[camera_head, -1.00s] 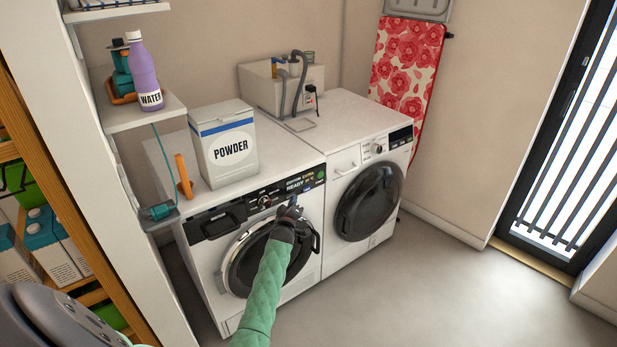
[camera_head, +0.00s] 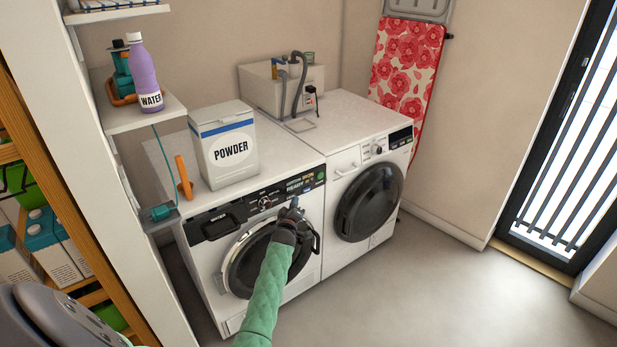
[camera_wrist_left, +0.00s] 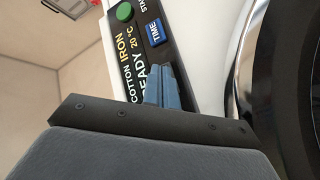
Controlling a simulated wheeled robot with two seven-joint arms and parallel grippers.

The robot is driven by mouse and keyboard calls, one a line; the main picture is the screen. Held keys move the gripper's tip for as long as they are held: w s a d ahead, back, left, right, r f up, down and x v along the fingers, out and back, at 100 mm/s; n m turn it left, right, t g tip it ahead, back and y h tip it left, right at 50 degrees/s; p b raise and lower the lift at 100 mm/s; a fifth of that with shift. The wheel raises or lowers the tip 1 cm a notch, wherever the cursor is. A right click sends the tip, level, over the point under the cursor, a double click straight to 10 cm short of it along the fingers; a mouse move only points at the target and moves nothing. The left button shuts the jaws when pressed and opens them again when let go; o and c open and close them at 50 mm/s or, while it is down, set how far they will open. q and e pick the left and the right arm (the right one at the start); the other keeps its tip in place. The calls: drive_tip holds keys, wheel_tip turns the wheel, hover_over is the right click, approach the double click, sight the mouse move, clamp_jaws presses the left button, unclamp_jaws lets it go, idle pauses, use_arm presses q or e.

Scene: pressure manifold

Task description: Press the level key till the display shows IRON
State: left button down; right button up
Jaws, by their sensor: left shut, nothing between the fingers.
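The dryer's control panel (camera_head: 214,221) is on the left-hand machine. Its display (camera_wrist_left: 130,68) reads COTTON, IRON, READY and 20 °C in the left wrist view. My left gripper (camera_head: 294,203) is shut and empty, in front of the panel just below the display. Its blue fingertips (camera_wrist_left: 156,72) are beside the display text in the left wrist view; I cannot tell whether they touch the panel. A blue TIME key (camera_wrist_left: 155,32) and a green START button (camera_wrist_left: 124,12) show beyond them. The level key is not visible, perhaps behind the fingers. My right gripper is not in view.
A POWDER box (camera_head: 226,160) and an orange upright piece (camera_head: 184,177) stand on the left machine. The round door (camera_head: 250,262) is below the panel. A second machine (camera_head: 365,190) adjoins it on the right. A shelf holds a WATER bottle (camera_head: 147,75).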

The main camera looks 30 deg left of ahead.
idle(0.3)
use_arm(q)
drive_tip(key=s+d+p, duration=0.2)
drive_tip(key=d, duration=0.3)
drive_tip(key=shift+s+d, duration=0.15)
drive_tip(key=shift+d, duration=0.15)
idle(0.9)
